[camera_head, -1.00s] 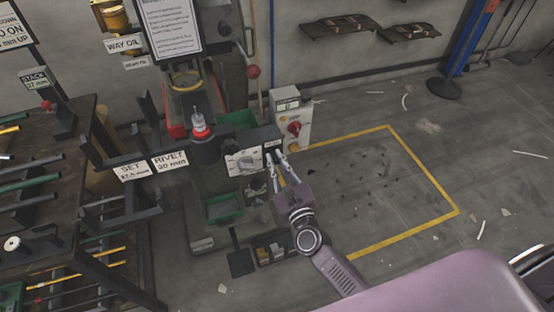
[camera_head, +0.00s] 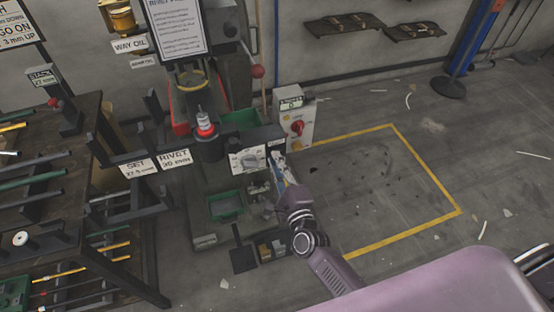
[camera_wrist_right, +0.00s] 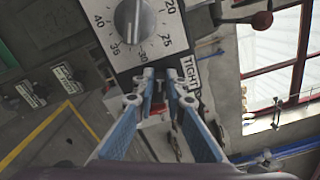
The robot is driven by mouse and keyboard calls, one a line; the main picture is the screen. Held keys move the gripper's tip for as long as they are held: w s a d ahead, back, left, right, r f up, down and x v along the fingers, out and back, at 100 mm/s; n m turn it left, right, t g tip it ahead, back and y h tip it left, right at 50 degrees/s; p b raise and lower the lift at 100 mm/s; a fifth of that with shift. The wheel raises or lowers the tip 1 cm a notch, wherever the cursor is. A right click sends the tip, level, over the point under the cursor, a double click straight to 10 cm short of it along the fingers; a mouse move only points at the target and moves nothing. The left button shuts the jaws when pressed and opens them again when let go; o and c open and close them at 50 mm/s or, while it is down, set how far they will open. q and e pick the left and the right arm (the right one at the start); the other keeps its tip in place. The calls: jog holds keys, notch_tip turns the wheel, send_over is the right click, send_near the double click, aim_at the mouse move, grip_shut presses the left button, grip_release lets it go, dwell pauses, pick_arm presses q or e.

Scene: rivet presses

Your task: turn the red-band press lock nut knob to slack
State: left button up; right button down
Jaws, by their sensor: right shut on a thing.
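The press with the red band (camera_head: 206,131) stands left of centre in the head view. A white dial plate (camera_head: 248,161) is on its front; in the wrist view its round grey dial knob (camera_wrist_right: 134,20) and numbers show close up. A TIGHT label (camera_wrist_right: 191,75) sits beside my fingertips. My right gripper (camera_head: 279,172) is at the right end of the dial plate, seen nearly edge-on. In the wrist view, its blue fingers (camera_wrist_right: 160,76) are shut on the lock nut knob just below the dial plate; the fingertips mostly hide the knob. My left gripper is out of view.
A white switch box (camera_head: 297,124) with a red knob stands close behind my right gripper. A rack of rods (camera_head: 60,185) is at the left. Small bins (camera_head: 272,246) lie below the press. The yellow-outlined floor area (camera_head: 380,190) at the right is mostly clear.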

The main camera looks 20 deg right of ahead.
jog(key=shift+a+f+n, duration=0.1)
jog(key=shift+f+n, duration=0.1)
jog(key=shift+n, duration=1.3)
jog(key=c, duration=2)
grip_release()
jog(key=shift+o, duration=0.2)
jog(key=s, duration=1.2)
jog(key=shift+d, duration=0.25)
